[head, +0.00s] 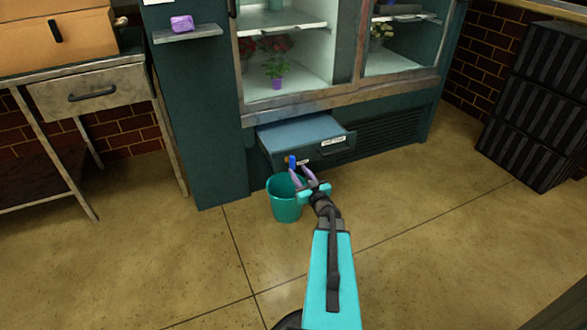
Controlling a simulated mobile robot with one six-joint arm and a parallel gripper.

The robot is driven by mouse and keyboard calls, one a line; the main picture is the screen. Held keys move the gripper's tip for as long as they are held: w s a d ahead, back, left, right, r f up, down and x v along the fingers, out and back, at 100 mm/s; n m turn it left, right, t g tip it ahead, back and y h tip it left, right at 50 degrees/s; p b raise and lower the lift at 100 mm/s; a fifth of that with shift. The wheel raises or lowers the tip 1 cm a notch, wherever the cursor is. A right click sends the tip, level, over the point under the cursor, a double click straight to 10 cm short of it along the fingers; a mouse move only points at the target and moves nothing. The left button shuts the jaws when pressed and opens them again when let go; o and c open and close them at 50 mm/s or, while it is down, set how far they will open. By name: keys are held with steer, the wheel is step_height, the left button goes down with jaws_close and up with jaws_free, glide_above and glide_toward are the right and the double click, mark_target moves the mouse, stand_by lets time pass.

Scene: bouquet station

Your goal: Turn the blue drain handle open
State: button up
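The blue drain handle (292,161) stands upright at the front left of a low dark drawer or drip tray (303,136) under the glass-fronted cabinet. A small brass-coloured fitting shows just beside the handle. My gripper (296,174) is at the handle, with its two purple fingers spread apart and one on either side of the handle's lower part. Whether the fingers touch the handle is too small to tell. A teal bucket (284,203) stands on the floor below the fitting, partly behind my gripper.
The display cabinet (340,96) holds potted flowers. A metal table (90,82) with a drawer and a cardboard box (60,40) stands at the left. A purple block (182,23) lies on a small shelf. Dark stacked crates (535,105) stand at the right. The tiled floor in front is clear.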

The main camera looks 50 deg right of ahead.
mark_target(293, 164)
steer(key=shift+b+x, duration=0.55)
steer(key=shift+x, duration=2)
jaws_close()
